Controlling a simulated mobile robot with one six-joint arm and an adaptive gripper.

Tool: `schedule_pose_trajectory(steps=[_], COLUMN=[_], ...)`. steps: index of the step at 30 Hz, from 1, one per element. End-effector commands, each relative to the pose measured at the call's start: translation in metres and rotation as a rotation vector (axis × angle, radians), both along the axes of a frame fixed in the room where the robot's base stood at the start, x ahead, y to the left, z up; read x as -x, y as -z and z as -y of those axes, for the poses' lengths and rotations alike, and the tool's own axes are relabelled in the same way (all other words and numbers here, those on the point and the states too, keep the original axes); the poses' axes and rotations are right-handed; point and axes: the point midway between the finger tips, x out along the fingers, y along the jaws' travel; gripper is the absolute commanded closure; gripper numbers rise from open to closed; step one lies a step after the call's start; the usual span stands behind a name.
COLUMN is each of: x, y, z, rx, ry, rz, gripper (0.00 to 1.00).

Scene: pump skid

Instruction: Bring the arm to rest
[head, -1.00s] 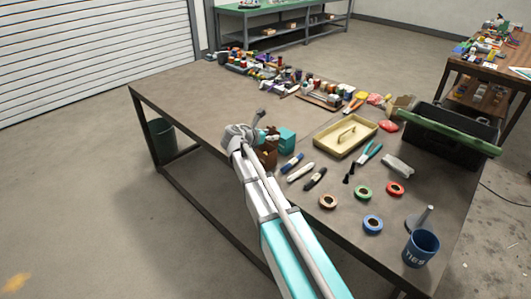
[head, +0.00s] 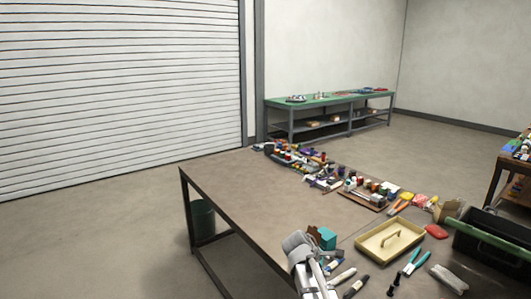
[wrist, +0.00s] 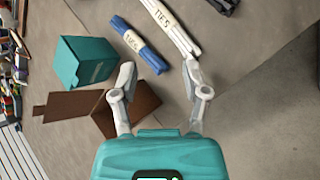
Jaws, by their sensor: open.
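My gripper shows in the wrist view (wrist: 160,85) with its two fingers spread apart and nothing between them. It is over the table (head: 235,190), close to a teal box (wrist: 85,62) and brown flat pieces (wrist: 130,108). A blue bundle (wrist: 140,45) and a white bundle (wrist: 170,25), both labelled TIES, lie just beyond the fingertips. In the head view my arm's end is at the bottom, beside the teal box (head: 327,238); the fingers cannot be made out there.
A tan tray with a handle (head: 391,241), teal-handled pliers (head: 415,262) and a black bin with a green rim (head: 490,240) are on the right. Many small items line the table's far edge. A green bench (head: 330,100) stands at the back. The table's left part is clear.

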Motion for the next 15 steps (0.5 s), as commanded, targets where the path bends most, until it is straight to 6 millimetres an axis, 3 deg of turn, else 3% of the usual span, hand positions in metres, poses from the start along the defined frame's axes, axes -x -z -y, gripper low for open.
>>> schedule_pose_trajectory(steps=[1, 15], x=[0.017, 0.128], y=[-0.001, 0.008], z=[0.003, -0.012], rx=[-0.064, -0.584], ry=[0.069, 0.802], rz=[0.021, 0.138], gripper=[0.41, 0.41])
